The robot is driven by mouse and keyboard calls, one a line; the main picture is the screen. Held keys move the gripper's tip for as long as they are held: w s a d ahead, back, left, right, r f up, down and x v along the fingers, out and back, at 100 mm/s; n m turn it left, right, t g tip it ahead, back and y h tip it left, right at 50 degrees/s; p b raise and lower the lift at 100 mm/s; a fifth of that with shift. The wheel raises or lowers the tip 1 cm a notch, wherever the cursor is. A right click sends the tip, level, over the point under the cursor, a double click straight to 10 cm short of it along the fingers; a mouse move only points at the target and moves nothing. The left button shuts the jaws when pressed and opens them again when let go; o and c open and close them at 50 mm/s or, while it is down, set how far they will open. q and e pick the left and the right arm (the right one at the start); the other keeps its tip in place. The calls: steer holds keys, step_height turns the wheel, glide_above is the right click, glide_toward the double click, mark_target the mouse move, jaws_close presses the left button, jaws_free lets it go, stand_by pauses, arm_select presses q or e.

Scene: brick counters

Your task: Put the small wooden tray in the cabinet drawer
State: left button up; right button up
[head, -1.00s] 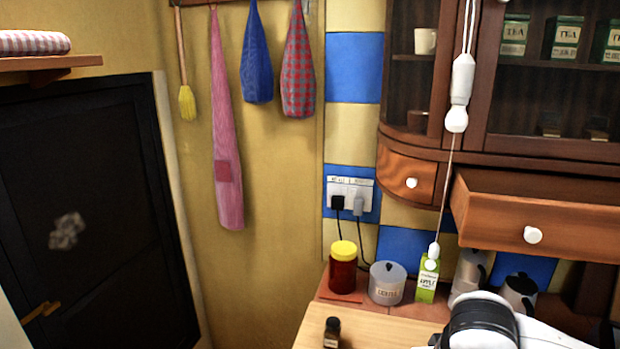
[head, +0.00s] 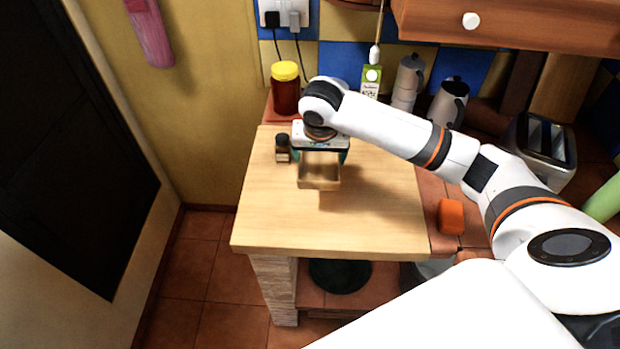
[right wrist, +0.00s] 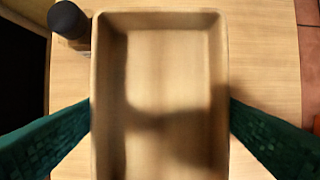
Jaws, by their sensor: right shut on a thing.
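The small wooden tray (head: 319,183) is over the wooden counter top (head: 370,215) in the head view. It fills the middle of the right wrist view (right wrist: 165,75), empty, with its open side facing the camera. My right gripper (head: 320,158) is shut on the tray, with a teal finger against each of its two long sides. A shadow falls on the counter by the tray; I cannot tell for sure whether it is lifted. The cabinet drawer (head: 510,24) with a white knob is at the upper right, partly cut off. My left gripper is not in view.
A small dark bottle (head: 282,148) stands close to the tray's left. A yellow-lidded jar (head: 286,92), a green carton (head: 371,80) and metal pots (head: 448,103) stand behind. An orange block (head: 451,216) lies to the right. The front of the counter is clear.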

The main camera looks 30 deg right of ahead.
step_height(320, 180, down, 8)
steer(key=shift+f+p, duration=0.2)
steer(key=shift+p, duration=0.2)
steer(key=o, duration=0.9)
steer(key=shift+f, duration=0.1)
steer(key=shift+d, duration=0.1)
